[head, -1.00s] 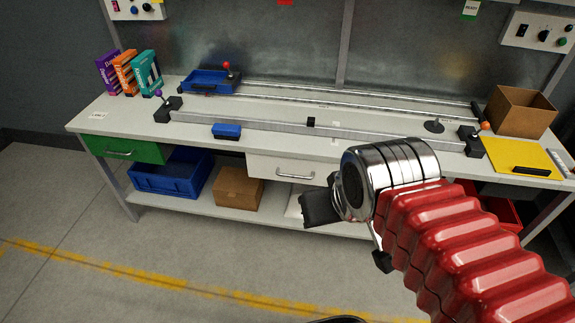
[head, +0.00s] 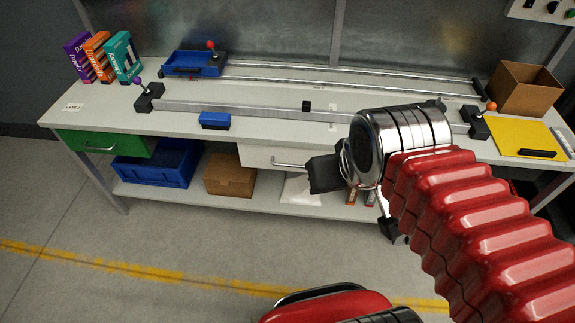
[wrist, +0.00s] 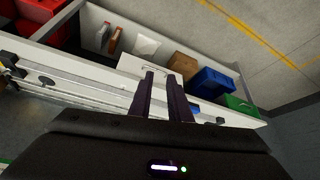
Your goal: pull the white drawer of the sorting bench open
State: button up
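The white drawer (head: 256,157) sits under the middle of the bench top, its front looking flush with the bench. Its metal bar handle (head: 289,164) runs along the front. My gripper (head: 314,174) is at the right end of the handle in the head view and covers the right part of the drawer. In the wrist view my gripper (wrist: 161,76) shows two dark fingers apart with nothing between them, the drawer front (wrist: 132,65) and handle (wrist: 155,69) just beyond the tips. I cannot tell whether the fingers touch the handle.
The sorting bench (head: 180,126) also has a green drawer (head: 105,144) at left. On its lower shelf are a blue bin (head: 158,163) and a cardboard box (head: 230,175). The floor in front is clear.

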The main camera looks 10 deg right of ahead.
jog(key=shift+w, duration=0.1)
jog(key=w+a+f+m+g+y, duration=0.2)
jog(key=w+f+m+g+y, duration=0.5)
jog(key=w+f, duration=0.95)
jog(key=m+t+y, duration=0.6)
jog(key=m+t, duration=0.1)
jog(key=t, duration=0.4)
send_near(288, 165)
jog(key=v, duration=0.3)
jog(key=shift+d, duration=0.3)
jog(key=shift+a, duration=0.1)
jog(key=shift+g+h, duration=0.3)
jog(key=x, duration=1.3)
jog(key=shift+w+a, duration=0.25)
jog(key=shift+w, duration=0.05)
